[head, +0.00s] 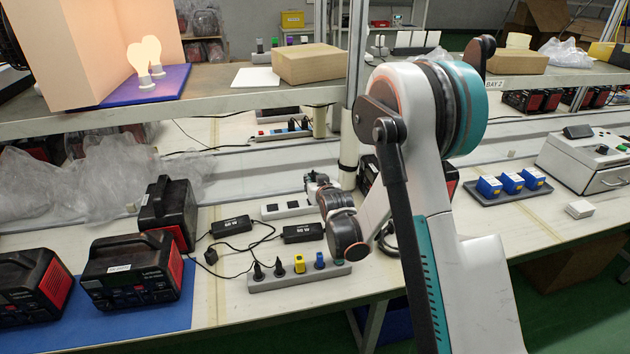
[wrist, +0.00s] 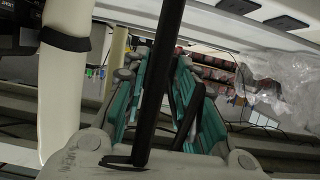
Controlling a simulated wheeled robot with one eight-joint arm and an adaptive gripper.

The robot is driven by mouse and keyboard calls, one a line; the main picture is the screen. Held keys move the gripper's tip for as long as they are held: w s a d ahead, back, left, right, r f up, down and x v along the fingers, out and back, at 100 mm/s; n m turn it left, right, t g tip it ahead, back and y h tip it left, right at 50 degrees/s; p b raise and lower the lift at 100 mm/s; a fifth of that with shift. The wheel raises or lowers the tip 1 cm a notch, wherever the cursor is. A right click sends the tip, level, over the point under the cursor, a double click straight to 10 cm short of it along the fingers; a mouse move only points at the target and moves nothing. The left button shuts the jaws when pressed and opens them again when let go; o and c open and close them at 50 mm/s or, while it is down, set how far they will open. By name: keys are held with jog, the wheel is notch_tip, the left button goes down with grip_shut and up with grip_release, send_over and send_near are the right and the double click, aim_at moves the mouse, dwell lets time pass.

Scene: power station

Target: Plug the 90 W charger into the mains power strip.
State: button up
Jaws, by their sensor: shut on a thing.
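Two black charger bricks lie on the bench in the head view, a left one (head: 231,226) and a right one (head: 302,233); their white labels are too small to read surely. A grey strip (head: 310,279) in front holds black, yellow and blue plugs. My gripper (head: 319,184) is beside the pale strip, partly hidden by my arm. Its teal fingers (wrist: 168,85) are shut on a dark thing, mostly hidden, with black cord-like lengths nearby.
A black plug (head: 210,257) lies on the bench left of the grey strip. Black-red power units (head: 133,268) stand at left. A white post (head: 349,140) and the shelf edge (head: 200,116) are close to my gripper. A tray of blue boxes (head: 508,192) is at right.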

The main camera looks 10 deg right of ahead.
jog(key=shift+f+b, duration=1.6)
jog(key=shift+f, duration=1.25)
